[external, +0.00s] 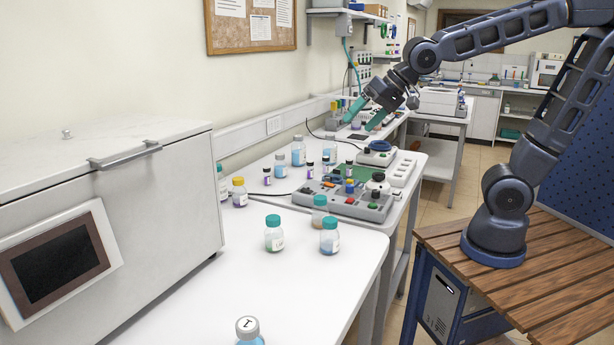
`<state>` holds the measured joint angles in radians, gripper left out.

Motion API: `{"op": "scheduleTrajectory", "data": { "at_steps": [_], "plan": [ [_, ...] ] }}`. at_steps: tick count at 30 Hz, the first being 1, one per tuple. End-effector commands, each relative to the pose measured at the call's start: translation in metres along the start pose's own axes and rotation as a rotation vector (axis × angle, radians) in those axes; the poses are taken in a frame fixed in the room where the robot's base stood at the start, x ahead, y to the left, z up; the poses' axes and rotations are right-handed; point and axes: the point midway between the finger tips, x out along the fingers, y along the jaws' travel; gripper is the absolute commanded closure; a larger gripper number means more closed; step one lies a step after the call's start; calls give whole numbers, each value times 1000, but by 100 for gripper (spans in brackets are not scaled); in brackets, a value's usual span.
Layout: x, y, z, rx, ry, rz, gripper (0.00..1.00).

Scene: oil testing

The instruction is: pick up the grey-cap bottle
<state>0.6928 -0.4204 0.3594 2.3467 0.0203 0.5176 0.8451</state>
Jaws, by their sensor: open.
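The grey-cap bottle (248,329) stands on the near part of the white table, cut off by the bottom edge of the external view. Its cap is grey with a dark mark on top, and a little blue shows below it. My gripper (366,115) has two teal fingers spread apart, with nothing seen between them. It hangs over the far part of the table, well beyond the bottle and above the equipment there.
Teal-cap bottles (274,234) (329,236) stand mid-table, with a yellow-cap bottle (239,193) behind. A grey control panel (345,197) lies at the table's right side. A large white box-like appliance (150,200) borders the left. The table around the grey-cap bottle is clear.

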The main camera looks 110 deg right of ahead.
Motion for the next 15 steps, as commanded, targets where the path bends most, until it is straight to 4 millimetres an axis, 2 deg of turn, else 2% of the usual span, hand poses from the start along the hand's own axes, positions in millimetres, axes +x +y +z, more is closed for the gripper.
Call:
{"op": "scheduleTrajectory", "data": {
  "at_steps": [3, 15],
  "plan": [
    [23, 2, -24, 135, 36, -2, 12],
    [88, 22, -105, 593, 147, -65, 12]
  ]
}}
